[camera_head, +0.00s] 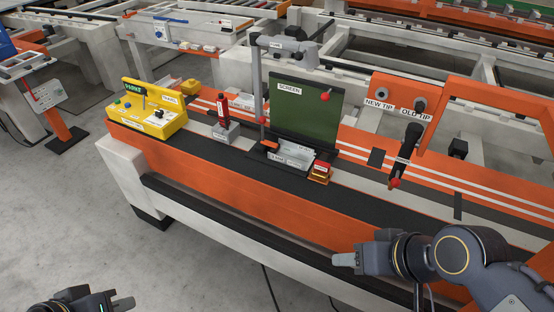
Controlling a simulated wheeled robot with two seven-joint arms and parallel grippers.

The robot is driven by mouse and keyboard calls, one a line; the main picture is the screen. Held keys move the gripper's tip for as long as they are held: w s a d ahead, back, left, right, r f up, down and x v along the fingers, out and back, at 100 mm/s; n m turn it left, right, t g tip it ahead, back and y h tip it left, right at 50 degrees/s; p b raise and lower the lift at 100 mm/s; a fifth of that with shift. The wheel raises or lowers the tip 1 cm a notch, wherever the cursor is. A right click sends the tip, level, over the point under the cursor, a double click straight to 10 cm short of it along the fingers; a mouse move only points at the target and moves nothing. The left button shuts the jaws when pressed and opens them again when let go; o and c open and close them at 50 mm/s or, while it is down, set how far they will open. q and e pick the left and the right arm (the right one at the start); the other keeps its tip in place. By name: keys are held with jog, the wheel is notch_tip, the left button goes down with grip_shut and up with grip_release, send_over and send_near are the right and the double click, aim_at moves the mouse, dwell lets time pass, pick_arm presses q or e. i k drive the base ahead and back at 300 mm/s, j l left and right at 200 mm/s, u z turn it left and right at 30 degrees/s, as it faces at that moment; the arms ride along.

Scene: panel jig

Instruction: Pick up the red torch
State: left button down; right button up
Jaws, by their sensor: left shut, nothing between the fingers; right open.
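A slim red and dark item (222,106), which looks like the red torch, stands upright in a small grey block (225,132) on the bench, left of the green screen. Its label is too small to read. My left gripper (126,304) is shut and empty at the bottom left edge, over the floor, well below and left of the torch. My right gripper (342,259) is open and empty in front of the bench's near side, right of and nearer than the torch. Neither gripper touches it.
A yellow control box (150,118) stands left of the torch. The green screen (305,108), a grey post (257,85) and a small tray (291,155) stand to its right. A black tool (402,160) hangs near the tip panel (450,100). The bench front is clear.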

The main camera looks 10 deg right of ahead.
aim_at(220, 102)
jog(key=i+j+z, duration=0.3)
jog(key=i+j, duration=0.25)
jog(key=i, duration=0.25)
jog(key=i+j+z, duration=0.25)
jog(key=i+j, duration=0.45)
